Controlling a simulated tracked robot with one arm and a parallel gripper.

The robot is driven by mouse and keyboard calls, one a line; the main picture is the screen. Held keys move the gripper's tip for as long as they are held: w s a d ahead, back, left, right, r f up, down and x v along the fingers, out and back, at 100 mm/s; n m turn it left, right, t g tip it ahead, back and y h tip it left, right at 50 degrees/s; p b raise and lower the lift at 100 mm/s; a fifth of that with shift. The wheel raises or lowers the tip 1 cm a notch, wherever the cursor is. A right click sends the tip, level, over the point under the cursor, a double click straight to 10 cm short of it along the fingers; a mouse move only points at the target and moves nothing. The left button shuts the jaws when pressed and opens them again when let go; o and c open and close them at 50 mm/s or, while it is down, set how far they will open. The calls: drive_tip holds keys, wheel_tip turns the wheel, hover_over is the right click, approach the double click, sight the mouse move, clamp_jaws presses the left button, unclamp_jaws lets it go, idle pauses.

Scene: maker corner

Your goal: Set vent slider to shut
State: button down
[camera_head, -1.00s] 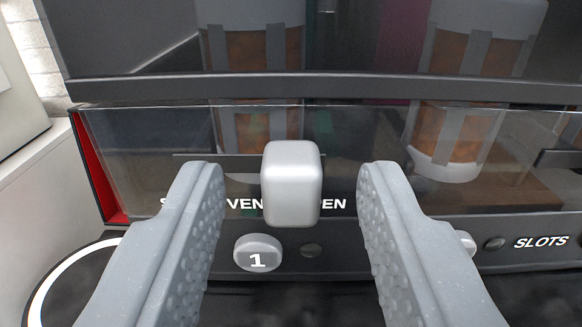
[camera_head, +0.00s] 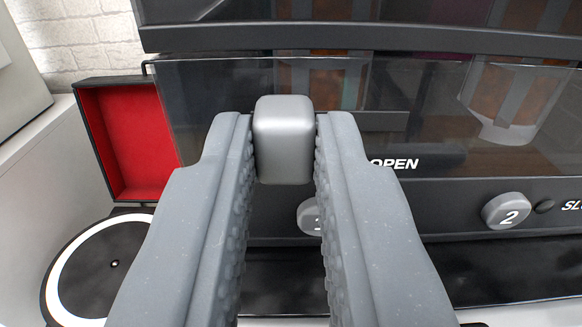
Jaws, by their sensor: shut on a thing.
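The vent slider's knob (camera_head: 284,138) is a grey rounded block on the front of the dark machine. My gripper (camera_head: 284,150) is shut on it, one finger on each side. The knob stands left of the white word OPEN (camera_head: 394,163) on the panel. My fingers hide the panel to the left of the knob, so the other lettering there does not show. A slot (camera_head: 385,120) runs to the right behind the knob.
Button 1 (camera_head: 309,217) is partly hidden behind my right finger. Button 2 (camera_head: 506,210) is further right. An open red-lined box (camera_head: 128,140) and a black round pad with a white ring (camera_head: 100,265) are at the left, beside a white wall.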

drive_tip(key=shift+a, duration=0.25)
drive_tip(key=c, duration=1.4)
unclamp_jaws()
drive_tip(key=shift+a, duration=0.1)
drive_tip(key=shift+o, duration=0.2)
drive_tip(key=shift+s+r, duration=0.1)
drive_tip(key=shift+s, duration=0.35)
drive_tip(key=s+b, duration=0.4)
drive_tip(key=s, duration=0.8)
drive_tip(key=shift+s+a, duration=0.4)
